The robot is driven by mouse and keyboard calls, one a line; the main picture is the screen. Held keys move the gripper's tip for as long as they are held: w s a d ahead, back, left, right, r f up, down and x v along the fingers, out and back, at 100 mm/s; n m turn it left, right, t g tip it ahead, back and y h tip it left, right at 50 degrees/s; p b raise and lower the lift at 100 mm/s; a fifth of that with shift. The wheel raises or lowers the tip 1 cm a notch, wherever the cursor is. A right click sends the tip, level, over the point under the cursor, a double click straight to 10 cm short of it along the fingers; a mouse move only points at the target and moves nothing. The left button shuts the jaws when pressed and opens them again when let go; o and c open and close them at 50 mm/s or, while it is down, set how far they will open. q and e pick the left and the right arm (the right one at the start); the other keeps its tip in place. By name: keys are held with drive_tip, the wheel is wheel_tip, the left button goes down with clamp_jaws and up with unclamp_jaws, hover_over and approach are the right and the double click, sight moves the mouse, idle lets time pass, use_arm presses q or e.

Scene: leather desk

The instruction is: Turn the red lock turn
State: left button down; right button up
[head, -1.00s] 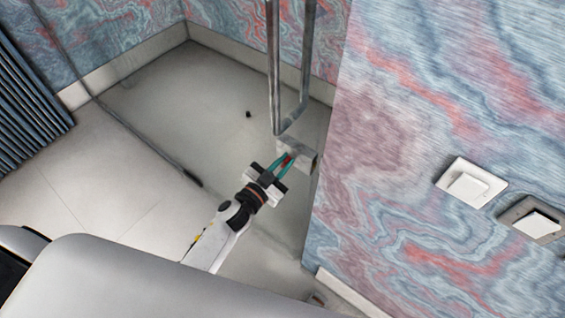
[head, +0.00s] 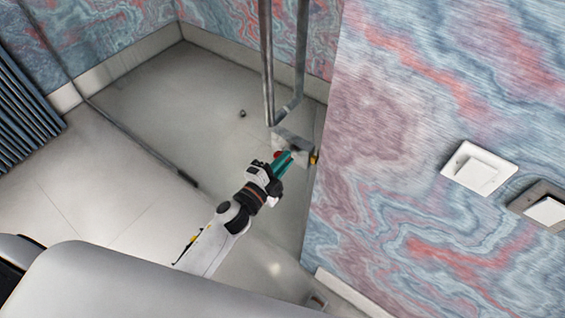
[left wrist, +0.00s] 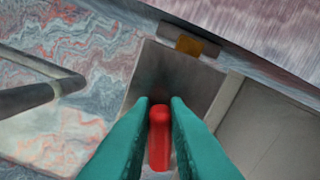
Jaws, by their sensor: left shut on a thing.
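The red lock turn (left wrist: 159,138) stands up from a grey metal lock plate (left wrist: 170,75) in the left wrist view. My left gripper's teal fingers (left wrist: 160,103) are on both sides of it, shut on it; only thin gaps show at the tips. In the head view the left gripper (head: 284,163) is at the lock by the door's edge, with the fingers rolled and a bit of the red lock turn (head: 277,154) showing beside them. A brass-coloured latch piece (left wrist: 197,46) shows past the plate's edge. My right gripper is not in view.
A tall metal door handle (head: 268,70) rises just above the lock. A marbled wall (head: 400,130) with white switches (head: 478,167) stands close on the right. Tiled floor (head: 100,190) is open on the left.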

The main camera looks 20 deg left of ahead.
use_arm(q)
drive_tip(key=shift+f+m+b, duration=0.25)
drive_tip(key=shift+m+b, duration=0.2)
drive_tip(key=shift+m, duration=0.65)
drive_tip(key=shift+f+m+b, duration=0.2)
drive_tip(key=shift+m+b, duration=0.2)
drive_tip(key=shift+m, duration=0.7)
drive_tip(key=c, duration=1.4)
unclamp_jaws()
drive_tip(key=b+v, duration=0.3)
drive_tip(key=v, duration=0.9)
